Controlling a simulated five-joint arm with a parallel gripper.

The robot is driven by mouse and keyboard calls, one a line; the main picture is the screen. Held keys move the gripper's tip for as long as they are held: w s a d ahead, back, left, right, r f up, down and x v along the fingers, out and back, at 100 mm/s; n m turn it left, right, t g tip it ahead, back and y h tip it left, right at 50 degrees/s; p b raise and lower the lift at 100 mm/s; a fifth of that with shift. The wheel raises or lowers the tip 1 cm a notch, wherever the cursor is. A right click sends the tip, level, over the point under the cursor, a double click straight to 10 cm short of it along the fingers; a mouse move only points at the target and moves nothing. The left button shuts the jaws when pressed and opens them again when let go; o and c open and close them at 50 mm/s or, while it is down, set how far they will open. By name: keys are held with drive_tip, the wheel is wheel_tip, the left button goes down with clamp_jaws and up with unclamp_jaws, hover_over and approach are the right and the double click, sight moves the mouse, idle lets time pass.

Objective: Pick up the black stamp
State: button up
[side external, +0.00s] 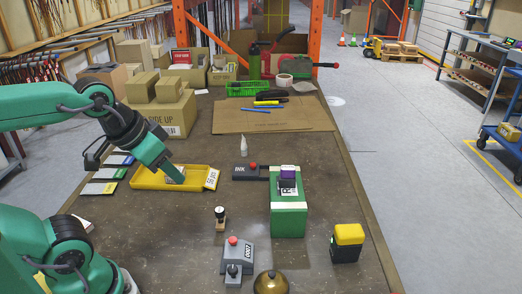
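A small stamp (220,217) with a black knob and a pale wooden base stands upright near the middle of the table. It is the likeliest match for the black stamp. My gripper (178,177) is at the yellow tray (148,183), left of and behind this stamp and clearly apart from it. Its tip hangs low over the tray beside a small pale item there. The fingers are small and seen from the side, so I cannot tell whether they are open or shut.
A green box (288,222) with a purple-topped stamp (288,175) stands right of centre. Cardboard boxes (175,115) stand at back left.

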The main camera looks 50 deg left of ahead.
idle(0.4)
drive_tip(key=shift+o, duration=1.4)
drive_tip(key=shift+w, duration=0.1)
drive_tip(key=n+g, duration=0.5)
hover_over(220, 208)
drive_tip(key=f, duration=1.4)
drive_tip(key=shift+s+d+f, duration=0.1)
drive_tip(key=shift+s, duration=0.15)
drive_tip(key=shift+w+f+g, duration=0.2)
drive_tip(key=shift+f+g, duration=0.1)
drive_tip(key=shift+f, duration=0.25)
drive_tip(key=shift+f, duration=0.1)
